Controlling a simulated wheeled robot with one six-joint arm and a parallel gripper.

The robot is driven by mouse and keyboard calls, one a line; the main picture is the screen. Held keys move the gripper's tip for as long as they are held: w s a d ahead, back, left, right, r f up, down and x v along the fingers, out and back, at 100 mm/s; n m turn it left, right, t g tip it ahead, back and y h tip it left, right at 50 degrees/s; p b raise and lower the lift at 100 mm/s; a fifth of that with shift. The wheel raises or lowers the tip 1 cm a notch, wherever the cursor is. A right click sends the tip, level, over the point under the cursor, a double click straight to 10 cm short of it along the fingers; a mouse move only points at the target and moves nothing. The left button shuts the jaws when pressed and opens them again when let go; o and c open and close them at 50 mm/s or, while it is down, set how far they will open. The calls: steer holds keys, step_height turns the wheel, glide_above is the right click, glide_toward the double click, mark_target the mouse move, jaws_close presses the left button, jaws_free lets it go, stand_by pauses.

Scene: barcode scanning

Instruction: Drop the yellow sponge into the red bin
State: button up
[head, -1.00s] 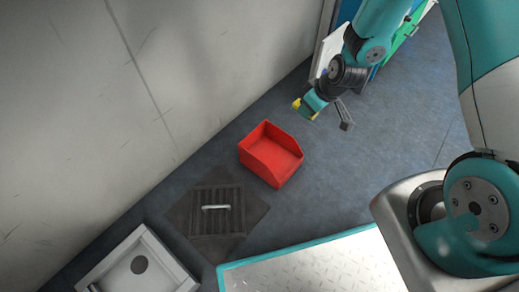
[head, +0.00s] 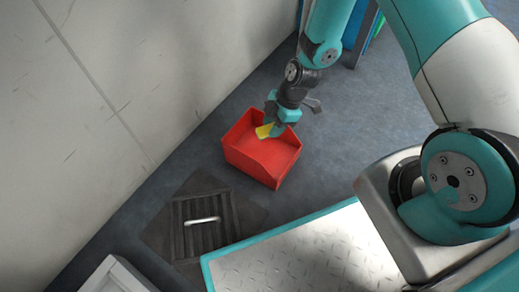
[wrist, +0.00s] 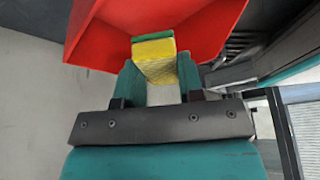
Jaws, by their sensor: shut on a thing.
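The yellow sponge (head: 264,131) is in my gripper (head: 272,127), seen over the back part of the red bin (head: 265,160) in the head view. In the wrist view the sponge (wrist: 157,62) has a green layer on its far end and sits between the two teal fingers of my gripper (wrist: 158,75). The red bin (wrist: 100,38) fills the top of that view, behind the sponge. The bin stands on the floor with its open top up. I cannot tell exactly how high the sponge is above the bin floor.
A dark slatted grate (head: 190,235) with a metal handle lies below the bin in the head view. A white basin (head: 115,277) is at the bottom left. The pale wall (head: 130,80) rises to the left. My metal base plate is at the bottom.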

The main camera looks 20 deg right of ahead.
steer(key=shift+f+b, duration=0.5)
steer(key=shift+f, duration=0.45)
steer(key=o, duration=1)
steer(key=shift+r, duration=0.1)
steer(key=p+v, duration=1)
steer(key=v, duration=0.7)
steer(key=shift+d+r, duration=0.1)
steer(key=shift+r, duration=0.1)
steer(key=shift+s, duration=0.1)
